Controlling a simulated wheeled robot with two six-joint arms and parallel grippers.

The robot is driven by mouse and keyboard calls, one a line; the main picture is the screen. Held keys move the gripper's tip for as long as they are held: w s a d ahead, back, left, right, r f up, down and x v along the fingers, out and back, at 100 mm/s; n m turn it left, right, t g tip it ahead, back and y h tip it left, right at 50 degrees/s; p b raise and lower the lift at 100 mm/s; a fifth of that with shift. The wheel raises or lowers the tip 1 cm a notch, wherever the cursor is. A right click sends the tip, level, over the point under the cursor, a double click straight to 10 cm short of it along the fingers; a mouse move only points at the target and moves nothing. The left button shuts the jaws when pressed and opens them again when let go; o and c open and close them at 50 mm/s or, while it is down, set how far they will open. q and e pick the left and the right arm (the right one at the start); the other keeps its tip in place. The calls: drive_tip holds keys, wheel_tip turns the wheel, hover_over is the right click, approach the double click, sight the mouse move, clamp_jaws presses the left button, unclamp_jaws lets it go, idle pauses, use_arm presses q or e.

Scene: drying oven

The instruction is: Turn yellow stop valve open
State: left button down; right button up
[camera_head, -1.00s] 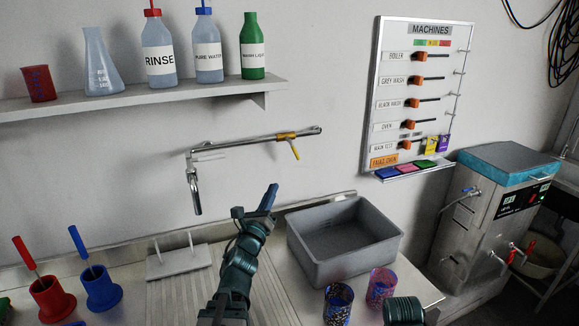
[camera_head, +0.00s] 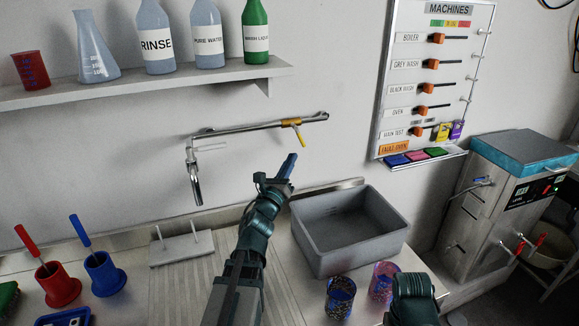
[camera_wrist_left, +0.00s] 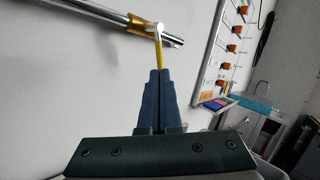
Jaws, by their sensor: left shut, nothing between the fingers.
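The yellow stop valve sits near the right end of the chrome wall pipe (camera_head: 235,130). Its brass body (camera_head: 291,122) is on the pipe and its thin yellow lever (camera_head: 299,135) slants down from it. The left wrist view shows the lever (camera_wrist_left: 159,50) pointing down from its white pivot. My left gripper (camera_head: 291,157) is shut and empty, just below the lever in the head view. In the left wrist view its closed fingertips (camera_wrist_left: 158,72) overlap the lever's lower end; I cannot tell if they touch.
A shelf (camera_head: 150,85) with bottles hangs above the pipe. A grey basin (camera_head: 350,262) stands on the counter right of my left arm. Patterned cups (camera_head: 341,298) are in front of it. A machines board (camera_head: 435,80) is on the wall to the right. A small pegged rack (camera_head: 181,250) is left.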

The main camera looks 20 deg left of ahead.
sight(302, 141)
use_arm(q)
drive_tip(key=p+x, duration=0.1)
drive_tip(key=x, duration=0.4)
drive_tip(key=shift+w+r, duration=0.1)
drive_tip(key=shift+w, duration=0.1)
use_arm(e)
drive_tip(key=shift+w+d+r, duration=0.3)
drive_tip(key=shift+w+r, duration=0.15)
drive_tip(key=shift+r, duration=0.35)
use_arm(q)
drive_tip(key=shift+d, duration=0.1)
use_arm(e)
drive_tip(key=shift+f, duration=0.15)
use_arm(q)
drive_tip(key=shift+w+n+b, duration=0.1)
drive_tip(key=shift+n+b, duration=0.2)
drive_tip(key=shift+b, duration=0.05)
use_arm(e)
drive_tip(key=shift+f, duration=0.2)
